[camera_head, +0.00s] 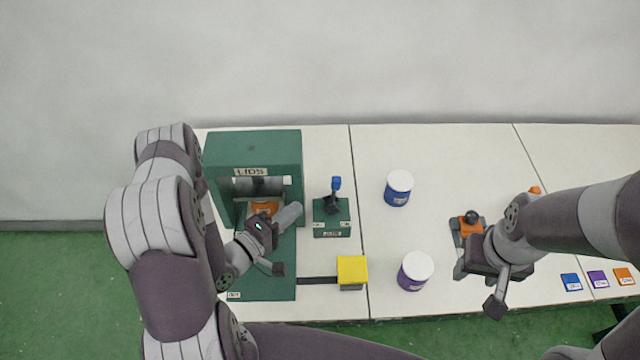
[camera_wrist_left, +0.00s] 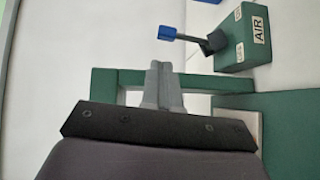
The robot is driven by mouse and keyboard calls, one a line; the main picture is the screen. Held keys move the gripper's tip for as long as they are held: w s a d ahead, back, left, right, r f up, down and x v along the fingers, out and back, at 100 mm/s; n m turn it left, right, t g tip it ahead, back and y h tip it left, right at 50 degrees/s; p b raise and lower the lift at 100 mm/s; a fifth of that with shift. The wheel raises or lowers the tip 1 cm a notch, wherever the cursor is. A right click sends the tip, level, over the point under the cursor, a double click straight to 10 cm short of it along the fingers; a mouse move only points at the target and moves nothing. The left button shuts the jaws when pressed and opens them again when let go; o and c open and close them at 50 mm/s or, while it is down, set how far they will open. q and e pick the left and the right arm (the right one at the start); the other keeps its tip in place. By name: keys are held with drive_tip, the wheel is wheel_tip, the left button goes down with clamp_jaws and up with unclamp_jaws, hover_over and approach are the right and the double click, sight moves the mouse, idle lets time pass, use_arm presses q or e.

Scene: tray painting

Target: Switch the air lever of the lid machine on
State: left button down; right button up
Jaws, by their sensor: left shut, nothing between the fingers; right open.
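The air lever has a black stem and a blue tip (camera_head: 336,183). It stands on a small green box (camera_head: 332,229) right of the green lid machine (camera_head: 255,150). The lever leans toward the back, and the box's small side labels are too small to read. In the left wrist view, the blue tip (camera_wrist_left: 166,32) points left from the box (camera_wrist_left: 240,50) marked AIR. My left gripper (camera_head: 296,209) is at the machine's right side, left of the lever and apart from it. Its fingers (camera_wrist_left: 160,85) are shut and empty. My right gripper (camera_head: 470,270) is open at the right.
A blue can (camera_head: 397,196) and a purple can (camera_head: 411,279), both with white tops, stand right of the lever. A yellow block (camera_head: 352,270) is on a dark bar near the front. An orange-and-grey device (camera_head: 463,228) is beside my right gripper. Coloured cards (camera_head: 598,279) lie far right.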

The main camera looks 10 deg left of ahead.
sight(334, 192)
use_arm(q)
drive_tip(key=p+x, duration=0.2)
drive_tip(key=x, duration=0.7)
drive_tip(key=shift+w, duration=0.35)
drive_tip(key=shift+d, duration=0.1)
drive_tip(key=d+m+g+y+p, duration=0.1)
drive_tip(key=d, duration=0.1)
drive_tip(key=w+d+m+g+y+p, duration=0.1)
drive_tip(key=d+m+p, duration=0.1)
drive_tip(key=shift+w+d+r+g+y, duration=0.1)
drive_tip(key=shift+w+d+g+y, duration=0.1)
drive_tip(key=shift+d+g+y, duration=0.15)
drive_tip(key=shift+r, duration=0.1)
